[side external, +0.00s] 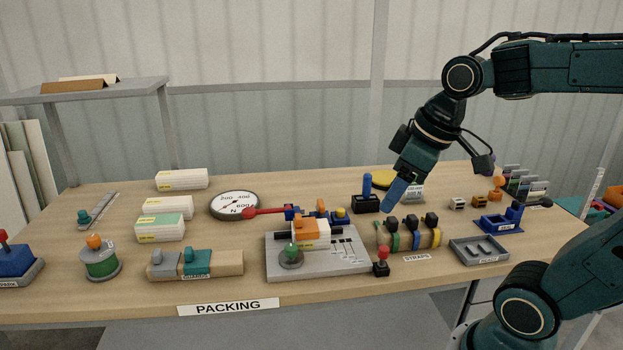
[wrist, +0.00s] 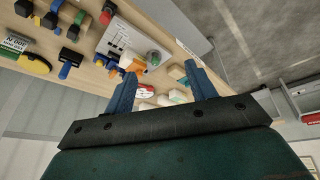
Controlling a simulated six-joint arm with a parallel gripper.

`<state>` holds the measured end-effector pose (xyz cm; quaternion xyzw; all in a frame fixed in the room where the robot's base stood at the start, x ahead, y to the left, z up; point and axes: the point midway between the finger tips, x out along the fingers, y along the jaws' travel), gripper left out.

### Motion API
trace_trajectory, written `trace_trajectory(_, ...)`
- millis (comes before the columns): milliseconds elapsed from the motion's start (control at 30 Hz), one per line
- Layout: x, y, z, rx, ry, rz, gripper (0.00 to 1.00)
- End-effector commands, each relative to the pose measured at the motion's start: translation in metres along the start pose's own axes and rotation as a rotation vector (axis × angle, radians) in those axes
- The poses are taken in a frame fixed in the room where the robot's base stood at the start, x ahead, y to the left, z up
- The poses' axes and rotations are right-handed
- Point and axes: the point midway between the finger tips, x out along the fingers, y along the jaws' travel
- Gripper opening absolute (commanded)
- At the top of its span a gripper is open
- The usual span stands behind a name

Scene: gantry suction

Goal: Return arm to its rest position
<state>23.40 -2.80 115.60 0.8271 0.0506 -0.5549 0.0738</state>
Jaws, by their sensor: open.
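My gripper (side external: 396,194) hangs over the right half of the packing table (side external: 350,291), tilted down to the left, with blue fingers. In the wrist view, the two blue fingers of my gripper (wrist: 163,85) stand well apart with nothing between them. In the side view the fingers overlap each other and appear above the table behind the strap rolls. My arm reaches in from the right edge, its upper link roughly level.
Strap rolls (side external: 408,237) stand below my gripper. A grey plate (side external: 345,262) carrying a white-and-orange box is left of them. A dial gauge (side external: 234,205), white boxes (side external: 182,179) and a blue-handled switch (side external: 367,199) stand behind. A grey shelf (side external: 120,91) rises at the back left.

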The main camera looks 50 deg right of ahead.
Motion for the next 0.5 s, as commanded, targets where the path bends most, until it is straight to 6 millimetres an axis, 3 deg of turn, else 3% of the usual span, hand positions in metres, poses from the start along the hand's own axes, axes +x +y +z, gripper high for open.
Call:
trace_trajectory(200, -0.009, -0.027, 0.029, 0.097, 0.063, 0.012, 0.56)
trace_trajectory(500, -0.010, -0.038, 0.050, 0.176, 0.102, 0.011, 0.56)
